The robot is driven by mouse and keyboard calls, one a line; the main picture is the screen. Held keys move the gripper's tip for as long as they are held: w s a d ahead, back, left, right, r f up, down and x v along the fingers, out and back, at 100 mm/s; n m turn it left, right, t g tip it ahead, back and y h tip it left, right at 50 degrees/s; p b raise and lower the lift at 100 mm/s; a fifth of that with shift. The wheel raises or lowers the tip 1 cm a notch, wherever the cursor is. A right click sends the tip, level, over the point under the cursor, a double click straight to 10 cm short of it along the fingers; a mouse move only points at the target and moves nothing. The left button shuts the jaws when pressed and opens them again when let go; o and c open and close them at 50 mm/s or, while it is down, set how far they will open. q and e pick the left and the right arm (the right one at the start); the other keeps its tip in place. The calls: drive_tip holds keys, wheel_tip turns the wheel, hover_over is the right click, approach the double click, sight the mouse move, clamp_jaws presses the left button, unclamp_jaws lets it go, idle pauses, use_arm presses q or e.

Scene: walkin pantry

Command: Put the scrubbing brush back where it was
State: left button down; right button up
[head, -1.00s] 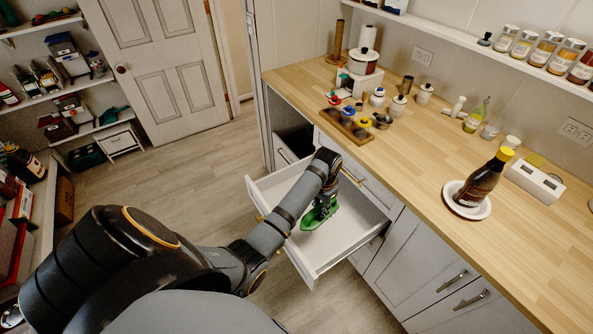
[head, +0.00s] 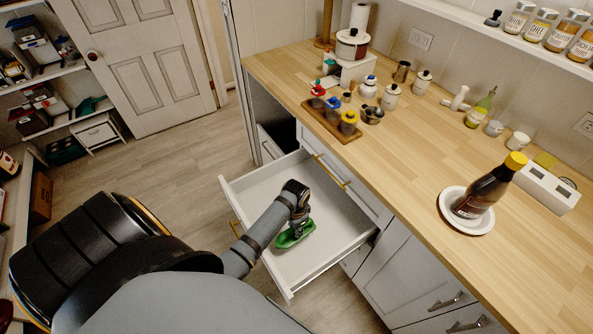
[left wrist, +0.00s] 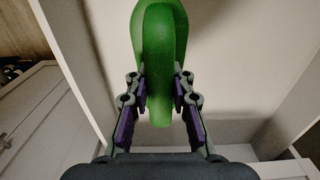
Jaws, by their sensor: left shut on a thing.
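The scrubbing brush is a green thing (head: 297,233) in the head view, inside the open white drawer (head: 340,248). My left gripper (head: 298,222) is over the drawer, shut on the brush. In the left wrist view the green brush (left wrist: 160,60) stands between the two fingers (left wrist: 160,95), with its narrow end pointing toward the palm. Pale drawer walls surround it there. I cannot tell whether the brush touches the drawer floor. The rest of the drawer looks empty. My right gripper is not in view.
The wooden counter (head: 400,170) runs above the drawer on the right. On it stand a brown bottle (head: 485,190) on a white saucer (head: 448,209), a wooden tray with several jars (head: 347,123), and a white box (head: 548,192). Open floor lies left of the drawer.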

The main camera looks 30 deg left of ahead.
use_arm(q)
drive_tip(key=shift+w+f, duration=0.1)
drive_tip(key=shift+f, duration=0.7)
drive_tip(key=shift+w+f, duration=0.1)
drive_tip(key=shift+f, duration=0.9)
wheel_tip(320, 180, down, 2)
drive_tip(key=shift+f, duration=0.4)
drive_tip(key=shift+b, duration=0.3)
drive_tip(key=c, duration=1.2)
unclamp_jaws()
drive_tip(key=shift+f, duration=0.15)
drive_tip(key=shift+o, duration=0.2)
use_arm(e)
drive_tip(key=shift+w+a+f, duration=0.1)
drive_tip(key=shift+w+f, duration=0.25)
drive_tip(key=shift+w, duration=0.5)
